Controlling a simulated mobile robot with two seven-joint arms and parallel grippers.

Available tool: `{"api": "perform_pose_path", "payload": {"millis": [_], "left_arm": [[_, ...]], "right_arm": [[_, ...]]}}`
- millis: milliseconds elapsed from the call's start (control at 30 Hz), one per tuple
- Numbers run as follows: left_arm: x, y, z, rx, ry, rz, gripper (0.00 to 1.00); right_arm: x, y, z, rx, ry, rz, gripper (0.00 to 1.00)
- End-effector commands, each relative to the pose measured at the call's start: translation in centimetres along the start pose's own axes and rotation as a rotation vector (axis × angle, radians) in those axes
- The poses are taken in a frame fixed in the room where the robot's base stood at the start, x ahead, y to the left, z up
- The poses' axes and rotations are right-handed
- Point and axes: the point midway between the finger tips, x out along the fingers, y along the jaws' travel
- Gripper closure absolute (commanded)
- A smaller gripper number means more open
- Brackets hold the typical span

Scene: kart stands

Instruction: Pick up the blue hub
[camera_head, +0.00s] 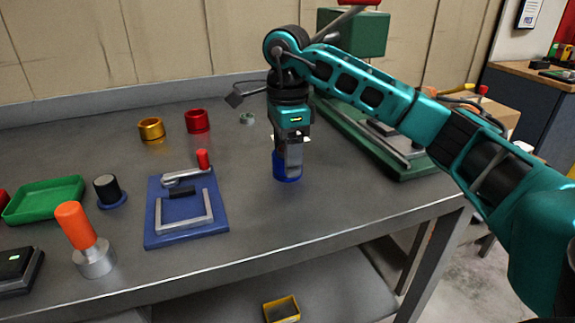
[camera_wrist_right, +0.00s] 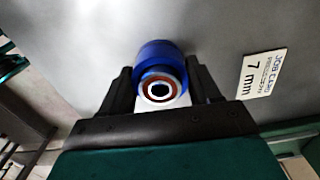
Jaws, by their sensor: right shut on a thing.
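The blue hub (camera_head: 287,170) is a short blue cylinder at the right-hand part of the grey workbench. My right gripper (camera_head: 288,160) points straight down over it and is shut on it. In the right wrist view the blue hub (camera_wrist_right: 158,62) sits between the two dark fingers of my right gripper (camera_wrist_right: 160,88), with a reddish ring and a pale centre with a dark hole facing the camera. I cannot tell whether the hub touches the bench or is slightly above it. My left gripper is not in view.
A gold ring (camera_head: 151,129) and a red ring (camera_head: 197,121) stand behind left. A blue clamp fixture (camera_head: 155,235), an orange-handled tool (camera_head: 77,226) and a green tray (camera_head: 45,200) are left. A green press (camera_head: 420,165) stands right. A "7 mm" label (camera_wrist_right: 262,73) lies beside the hub.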

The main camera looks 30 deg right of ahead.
Motion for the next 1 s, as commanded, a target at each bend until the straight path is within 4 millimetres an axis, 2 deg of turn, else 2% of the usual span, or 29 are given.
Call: {"api": "perform_pose_path", "payload": {"millis": [33, 133, 400, 567, 667, 767, 1000], "left_arm": [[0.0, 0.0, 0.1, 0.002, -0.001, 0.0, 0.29], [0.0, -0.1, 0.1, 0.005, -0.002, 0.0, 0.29], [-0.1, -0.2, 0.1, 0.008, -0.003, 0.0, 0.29], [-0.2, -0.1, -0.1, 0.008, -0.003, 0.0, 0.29], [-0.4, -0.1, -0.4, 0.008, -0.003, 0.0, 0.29], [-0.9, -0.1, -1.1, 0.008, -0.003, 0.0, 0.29], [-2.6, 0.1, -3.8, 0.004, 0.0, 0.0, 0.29]], "right_arm": [[0.0, 0.0, 0.0, 0.0, -0.001, 0.0, 0.72], [0.0, 0.0, 0.0, -0.001, -0.001, 0.0, 0.82], [-0.2, 0.0, 0.1, 0.0, -0.002, -0.003, 0.82], [-1.3, -0.1, 0.1, 0.0, -0.002, -0.004, 0.82], [-2.6, -0.1, 0.1, 0.0, -0.004, -0.005, 0.82], [-4.9, -0.1, 0.1, 0.0, -0.003, -0.007, 0.82], [-12.2, -0.1, 0.0, 0.002, -0.002, -0.009, 0.82]]}}
